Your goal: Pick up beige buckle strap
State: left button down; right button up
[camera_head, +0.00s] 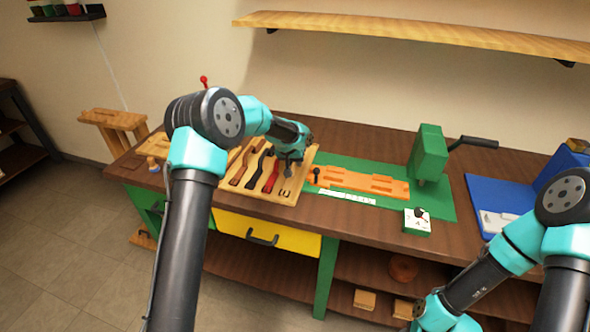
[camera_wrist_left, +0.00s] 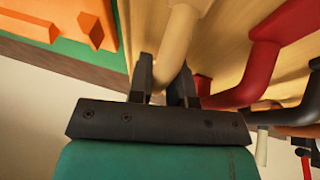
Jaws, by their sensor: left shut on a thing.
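The beige buckle strap (camera_wrist_left: 182,38) shows in the left wrist view, between the two dark fingers of my left gripper (camera_wrist_left: 167,85), which are shut on it. In the head view my left gripper (camera_head: 289,166) is low over the right side of the wooden tray (camera_head: 288,199); the beige strap there is mostly hidden by the gripper. A red strap (camera_head: 271,178) lies just left of the gripper; it also shows close beside the fingers in the left wrist view (camera_wrist_left: 262,60). I cannot tell whether the beige strap is clear of the tray.
Dark and brown straps (camera_head: 241,168) lie further left on the tray. A wooden shelf (camera_head: 400,32) hangs above.

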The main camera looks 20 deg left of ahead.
pick_arm(q)
notch_tip(320, 180, up, 10)
dwell(0.7)
dwell(0.5)
